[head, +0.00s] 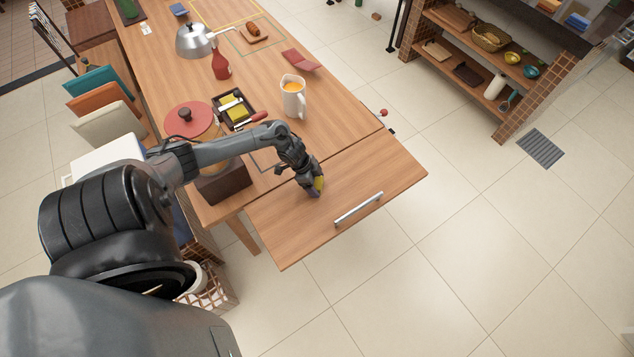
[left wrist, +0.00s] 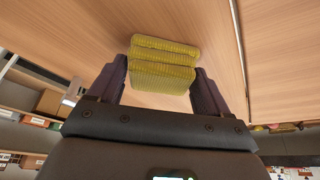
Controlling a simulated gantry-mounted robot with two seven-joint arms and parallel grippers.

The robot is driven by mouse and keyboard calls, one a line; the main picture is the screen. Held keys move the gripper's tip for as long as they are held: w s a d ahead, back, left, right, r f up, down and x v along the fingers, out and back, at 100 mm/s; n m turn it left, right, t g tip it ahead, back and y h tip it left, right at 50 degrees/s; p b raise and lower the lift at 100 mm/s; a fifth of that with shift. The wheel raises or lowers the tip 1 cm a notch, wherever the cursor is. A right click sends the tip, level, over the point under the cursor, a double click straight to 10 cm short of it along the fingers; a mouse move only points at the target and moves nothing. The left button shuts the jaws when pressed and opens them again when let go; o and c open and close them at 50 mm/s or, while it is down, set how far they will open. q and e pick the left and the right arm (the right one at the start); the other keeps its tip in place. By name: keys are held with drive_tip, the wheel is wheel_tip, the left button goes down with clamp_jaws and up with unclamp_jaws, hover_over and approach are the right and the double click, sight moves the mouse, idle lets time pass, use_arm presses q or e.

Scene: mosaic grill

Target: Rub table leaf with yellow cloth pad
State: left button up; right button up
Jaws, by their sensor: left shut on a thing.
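The table leaf (head: 368,178) is a flat wooden panel at the near end of the table, with a silver bar handle (head: 358,208) on it. My left gripper (head: 316,186) is over the leaf, left of the handle. It is shut on the yellow cloth pad (head: 319,184), of which only a small part shows in the head view. In the left wrist view the ribbed, folded pad (left wrist: 162,65) sits between the two fingers, close to the wood surface; I cannot tell whether it touches. My right gripper is in neither view.
The leaf's right part is clear. Chairs line the left side.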

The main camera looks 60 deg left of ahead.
use_arm(q)
drive_tip(key=shift+a+r+p, duration=0.2)
drive_tip(key=shift+r+p, duration=0.25)
drive_tip(key=shift+r, duration=0.7)
drive_tip(key=shift+d+r+p, duration=0.15)
drive_tip(key=shift+r+p, duration=0.4)
drive_tip(key=shift+d+r+p, duration=0.15)
drive_tip(key=shift+r+p, duration=0.35)
drive_tip(key=shift+p, duration=0.05)
wheel_tip(320, 180, up, 4)
drive_tip(key=p, duration=0.3)
drive_tip(key=shift+f+p, duration=0.25)
drive_tip(key=shift+p, duration=0.05)
drive_tip(key=shift+r, duration=0.15)
